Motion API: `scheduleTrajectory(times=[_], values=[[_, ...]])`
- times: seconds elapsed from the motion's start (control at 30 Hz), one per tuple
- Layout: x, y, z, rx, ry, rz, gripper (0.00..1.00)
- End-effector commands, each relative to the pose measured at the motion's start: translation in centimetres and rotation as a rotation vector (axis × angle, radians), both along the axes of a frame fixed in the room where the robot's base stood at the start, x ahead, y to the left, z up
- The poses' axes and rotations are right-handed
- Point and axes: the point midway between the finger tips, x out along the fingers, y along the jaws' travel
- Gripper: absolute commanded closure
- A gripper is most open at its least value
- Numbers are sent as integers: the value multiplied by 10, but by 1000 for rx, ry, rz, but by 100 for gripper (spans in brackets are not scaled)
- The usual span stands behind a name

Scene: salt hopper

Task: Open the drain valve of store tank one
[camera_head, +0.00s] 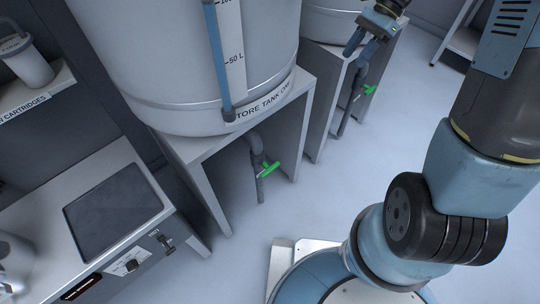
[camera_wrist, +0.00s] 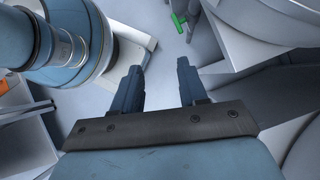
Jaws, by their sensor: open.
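Store tank one (camera_head: 185,60) is a large pale tank with a name label on its lower rim, on a grey stand. Its drain valve has a green lever handle (camera_head: 268,168) on a grey pipe (camera_head: 257,148) under the tank. In the head view my gripper (camera_head: 358,48) is at the upper right, in front of the neighbouring tank's stand, well apart from store tank one's handle. In the wrist view my gripper (camera_wrist: 159,68) is open, with nothing between its fingers. A green handle (camera_wrist: 180,22) shows beyond the fingers; I cannot tell which tank it belongs to.
A second tank (camera_head: 328,24) stands at the back with a similar green handle (camera_head: 370,89) below it. The stand of store tank one (camera_head: 212,185) has side panels around the pipe. A counter (camera_head: 120,230) with a dark panel lies at left. Pale floor is clear at right.

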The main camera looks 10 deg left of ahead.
Motion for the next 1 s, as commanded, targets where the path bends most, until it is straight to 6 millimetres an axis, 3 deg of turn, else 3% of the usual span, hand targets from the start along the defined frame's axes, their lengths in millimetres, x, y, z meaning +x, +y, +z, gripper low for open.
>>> scheduleTrajectory(times=[0.47, 0.7, 1.0], values=[[37, 30, -126, 36, 434, -281, 57], [42, 45, -196, 34, 657, -414, 57], [33, 63, -287, 14, 944, -571, 57]])
